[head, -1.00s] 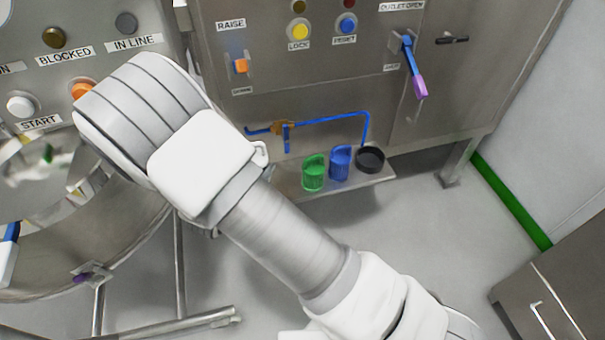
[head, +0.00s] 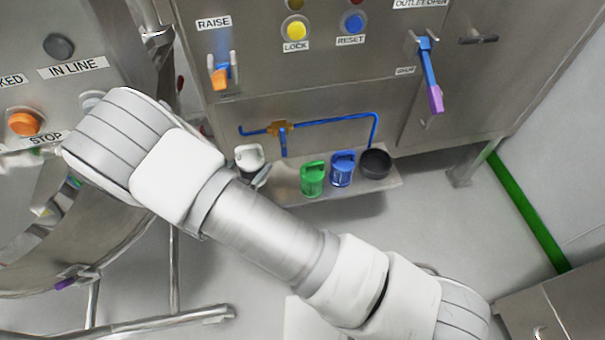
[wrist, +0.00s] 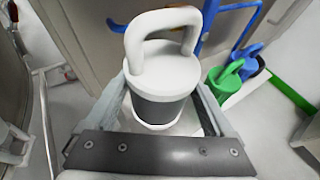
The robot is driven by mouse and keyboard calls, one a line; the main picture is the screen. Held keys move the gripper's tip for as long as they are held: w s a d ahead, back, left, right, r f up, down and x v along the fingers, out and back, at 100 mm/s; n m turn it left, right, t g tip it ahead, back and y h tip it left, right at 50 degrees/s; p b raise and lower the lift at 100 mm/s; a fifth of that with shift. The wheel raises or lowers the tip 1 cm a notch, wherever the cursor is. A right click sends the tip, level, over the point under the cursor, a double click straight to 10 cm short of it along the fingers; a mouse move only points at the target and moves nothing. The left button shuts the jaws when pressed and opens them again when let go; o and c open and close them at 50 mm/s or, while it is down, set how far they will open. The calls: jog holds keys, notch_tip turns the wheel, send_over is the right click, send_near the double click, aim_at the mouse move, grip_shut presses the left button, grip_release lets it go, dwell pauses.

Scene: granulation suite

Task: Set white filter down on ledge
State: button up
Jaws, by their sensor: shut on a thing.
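The white filter (wrist: 163,75) has a loop handle on top and a dark band around its body. It fills the middle of the wrist view, upright, between the fingers of my gripper (wrist: 160,110), which is shut on it. In the head view the white filter (head: 250,157) shows just past my arm, at the left end of the ledge (head: 290,196). My arm hides most of the gripper there. I cannot tell whether the filter's base touches the ledge.
A green filter (head: 313,179), a blue filter (head: 342,168) and a black cup (head: 375,163) stand on the ledge to the right. A blue pipe (head: 335,117) with a brass valve runs on the panel above. A steel vessel (head: 80,235) is at the left.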

notch_tip(320, 180, down, 10)
jog(key=b, duration=0.3)
jog(key=shift+w, duration=0.1)
jog(key=shift+f, duration=0.2)
jog(key=o, duration=1.2)
jog(key=shift+o, duration=0.2)
jog(key=shift+r, duration=0.1)
jog(key=shift+r, duration=0.15)
jog(key=p+v, duration=0.2)
jog(key=v, duration=1)
